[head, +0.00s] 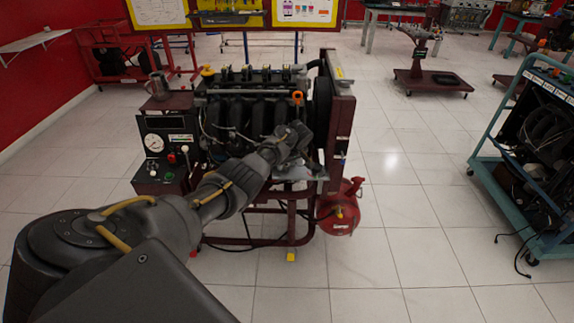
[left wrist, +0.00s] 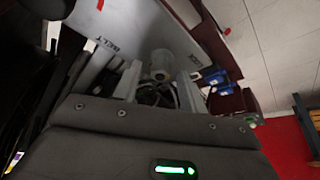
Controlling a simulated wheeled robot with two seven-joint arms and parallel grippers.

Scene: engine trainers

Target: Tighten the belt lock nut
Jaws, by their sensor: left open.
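A grey round stepped piece (left wrist: 160,64), which looks like the belt lock nut, stands out from a pale plate (left wrist: 100,42) in the left wrist view. The nut is hidden there. My right gripper is out of view.
A maroon upright frame (head: 341,125) stands just right of the gripper, with a red tank (head: 338,212) below. A gauge panel (head: 163,145) is on the left. A teal cart (head: 500,185) stands at far right. The tiled floor between is clear, apart from a cable near the cart.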

